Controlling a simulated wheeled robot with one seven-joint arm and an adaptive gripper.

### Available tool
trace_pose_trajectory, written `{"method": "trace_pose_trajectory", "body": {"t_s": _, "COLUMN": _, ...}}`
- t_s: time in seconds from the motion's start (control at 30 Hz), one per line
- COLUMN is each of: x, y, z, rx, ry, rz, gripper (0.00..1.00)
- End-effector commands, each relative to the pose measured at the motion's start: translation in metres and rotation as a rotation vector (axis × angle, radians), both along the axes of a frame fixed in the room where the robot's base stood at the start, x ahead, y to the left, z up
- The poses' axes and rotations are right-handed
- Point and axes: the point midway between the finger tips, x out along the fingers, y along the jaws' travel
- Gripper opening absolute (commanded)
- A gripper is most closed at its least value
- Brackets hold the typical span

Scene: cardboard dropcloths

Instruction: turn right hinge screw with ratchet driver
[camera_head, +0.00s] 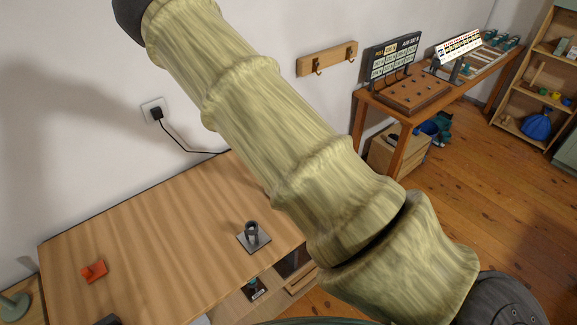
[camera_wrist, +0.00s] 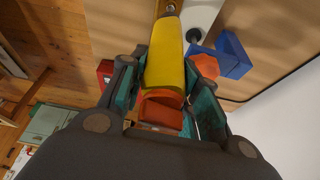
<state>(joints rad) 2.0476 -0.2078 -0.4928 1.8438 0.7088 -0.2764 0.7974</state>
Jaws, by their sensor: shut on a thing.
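In the wrist view my gripper (camera_wrist: 163,72) is shut on the ratchet driver (camera_wrist: 166,50), which has a yellow handle with a red-orange end towards my palm. The driver points away from me, towards the top edge. Its far end meets a small metal part at the top edge; I cannot tell whether it sits on a screw. A pale block (camera_wrist: 205,13) with a dark round hole lies just right of the driver's far end. The right hinge screw cannot be made out. In the head view my arm crosses the middle, and my gripper is out of sight.
Beside my gripper are a blue bracket-like piece (camera_wrist: 233,54), an orange piece (camera_wrist: 207,66) and a red object (camera_wrist: 105,70). Between those two the bench top is clear.

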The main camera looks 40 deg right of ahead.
Motion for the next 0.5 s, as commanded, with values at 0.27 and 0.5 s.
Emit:
{"method": "trace_pose_trajectory", "body": {"t_s": 0.27, "x": 0.0005, "y": 0.0030, "z": -0.0077, "rx": 0.009, "ry": 0.006, "rz": 0.242, "gripper": 0.00}}
{"method": "trace_pose_trajectory", "body": {"t_s": 0.5, "x": 0.0036, "y": 0.0044, "z": -0.0071, "rx": 0.010, "ry": 0.005, "rz": 0.437, "gripper": 0.00}}
